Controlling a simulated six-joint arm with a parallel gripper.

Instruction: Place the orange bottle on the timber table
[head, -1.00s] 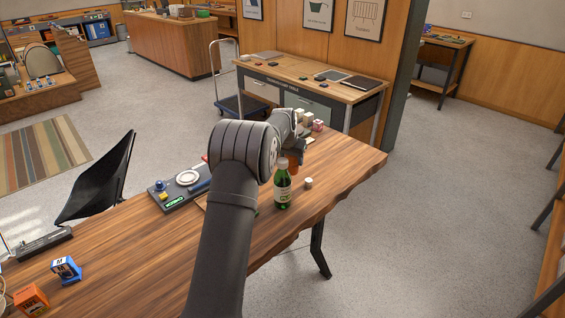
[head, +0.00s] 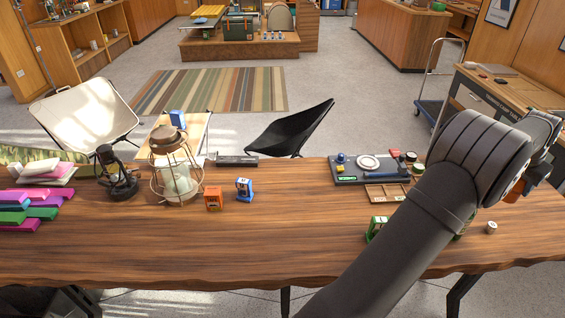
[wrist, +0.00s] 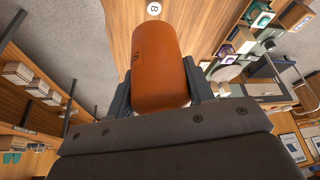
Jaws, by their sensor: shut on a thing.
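My gripper (head: 528,184) is at the right end of the timber table (head: 150,250) in the head view, partly hidden by my arm. It is shut on the orange bottle (head: 515,193), of which only a small part shows there. In the wrist view the orange bottle (wrist: 160,62) fills the middle, between the two dark fingers of my gripper (wrist: 160,95). The table's wood (wrist: 185,18) shows beyond it. I cannot tell whether the bottle touches the table.
A small white-topped cylinder (head: 491,228) stands near the gripper. A green holder (head: 376,229), a wooden tray (head: 387,194) and a dark board (head: 350,180) lie left of my arm. A lantern (head: 176,175) stands farther left. The table's front middle is clear.

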